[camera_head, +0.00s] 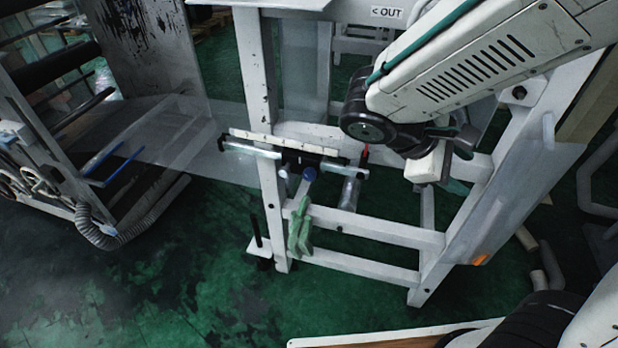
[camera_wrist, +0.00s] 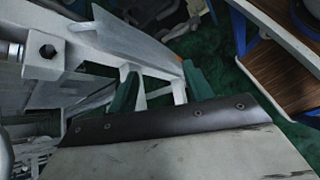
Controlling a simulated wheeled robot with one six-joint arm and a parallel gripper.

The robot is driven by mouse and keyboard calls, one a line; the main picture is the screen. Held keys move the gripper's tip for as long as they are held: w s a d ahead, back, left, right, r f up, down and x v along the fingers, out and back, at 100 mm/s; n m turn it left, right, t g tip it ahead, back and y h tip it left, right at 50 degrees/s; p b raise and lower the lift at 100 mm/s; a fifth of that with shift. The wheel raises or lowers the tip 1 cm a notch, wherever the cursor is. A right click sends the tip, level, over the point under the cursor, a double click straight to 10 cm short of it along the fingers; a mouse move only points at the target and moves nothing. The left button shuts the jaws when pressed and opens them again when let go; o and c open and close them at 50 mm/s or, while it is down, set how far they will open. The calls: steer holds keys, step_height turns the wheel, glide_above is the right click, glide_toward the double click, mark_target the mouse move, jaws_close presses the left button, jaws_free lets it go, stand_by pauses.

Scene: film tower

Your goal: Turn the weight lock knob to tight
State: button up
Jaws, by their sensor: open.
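A small blue knob (camera_head: 309,173) shows at the middle of the white frame, below a metal bar (camera_head: 268,152). A small red part (camera_head: 365,152) shows to its right. I cannot tell for sure which is the weight lock knob, nor how it is turned. My gripper (camera_head: 458,170) is to the right of both, apart from them, and partly hidden by my wrist. In the wrist view its two green fingers (camera_wrist: 162,90) stand apart with nothing seen between them. I cannot make out a knob in the wrist view.
The white frame (camera_head: 375,229) has legs and crossbars around the knob area. A green piece (camera_head: 299,230) hangs at its front left. A roller machine (camera_head: 75,180) stands at the left, with clear film (camera_head: 165,140) stretching to the frame. Green floor (camera_head: 180,270) is open in front.

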steer(key=w+a+f+n+t+h, duration=0.3)
steer(key=w+a+n+t, duration=0.1)
steer(key=w+a+n, duration=0.1)
steer(key=n+t+y, duration=0.8)
steer(key=n+t, duration=0.5)
steer(key=n, duration=0.5)
glide_toward(309, 177)
steer(key=w, duration=0.2)
steer(key=x, duration=0.7)
steer(key=shift+w+d, duration=0.1)
steer(key=shift+d, duration=0.25)
steer(key=shift+c, duration=0.3)
steer(key=c, duration=0.9)
